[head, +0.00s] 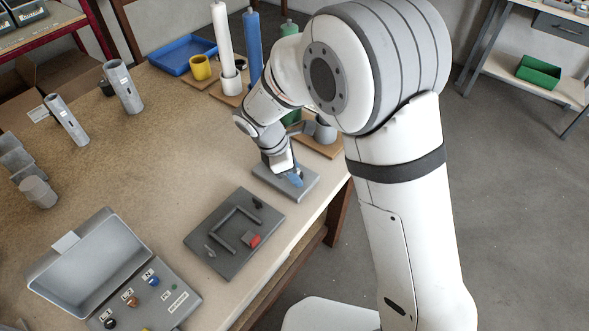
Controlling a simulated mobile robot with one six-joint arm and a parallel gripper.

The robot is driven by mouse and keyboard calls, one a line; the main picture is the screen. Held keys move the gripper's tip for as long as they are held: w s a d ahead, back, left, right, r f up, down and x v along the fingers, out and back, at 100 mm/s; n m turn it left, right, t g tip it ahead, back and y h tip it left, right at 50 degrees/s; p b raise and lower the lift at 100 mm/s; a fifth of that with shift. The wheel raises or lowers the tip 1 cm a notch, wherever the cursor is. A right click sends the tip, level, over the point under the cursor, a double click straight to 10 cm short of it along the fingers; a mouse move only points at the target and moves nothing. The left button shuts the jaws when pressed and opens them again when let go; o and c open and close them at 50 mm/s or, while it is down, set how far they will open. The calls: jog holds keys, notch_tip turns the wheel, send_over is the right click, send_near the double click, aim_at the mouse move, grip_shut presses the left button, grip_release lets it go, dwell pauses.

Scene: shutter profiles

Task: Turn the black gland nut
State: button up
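My gripper (284,174) points down over a small grey plate (304,191) near the table's right edge. A blue part (295,180) shows right at its fingertips; I cannot tell whether the fingers touch it. The fingers are too small and too covered by the wrist to show whether they are open or shut. I cannot make out a black gland nut with certainty; it may be hidden behind the gripper or my arm.
A dark fixture plate (218,262) with a grey bracket, a red block (252,240) and a small black part (258,204) lies nearby. An open grey control box (150,316) stands at lower left. Upright tubes, a yellow cup (201,68) and a blue tray (176,60) stand behind.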

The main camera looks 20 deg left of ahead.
jog(key=shift+o, duration=0.2)
jog(key=v, duration=0.7)
jog(key=shift+a+r+b, duration=0.15)
jog(key=shift+r+b, duration=0.15)
jog(key=shift+r, duration=0.05)
jog(key=s+d+r+m+y, duration=0.1)
jog(key=d+r+m, duration=0.2)
jog(key=d+m, duration=0.35)
jog(key=d+r+m+y, duration=0.1)
jog(key=d+r+m, duration=0.25)
jog(key=d, duration=0.65)
jog(key=s+d+r+m+t+y, duration=0.1)
jog(key=s+d+r+m+y, duration=0.1)
jog(key=s+d+m, duration=0.9)
jog(key=d+m, duration=0.1)
jog(key=d, duration=0.3)
jog(key=shift+s+m, duration=0.3)
jog(key=shift+r, duration=0.1)
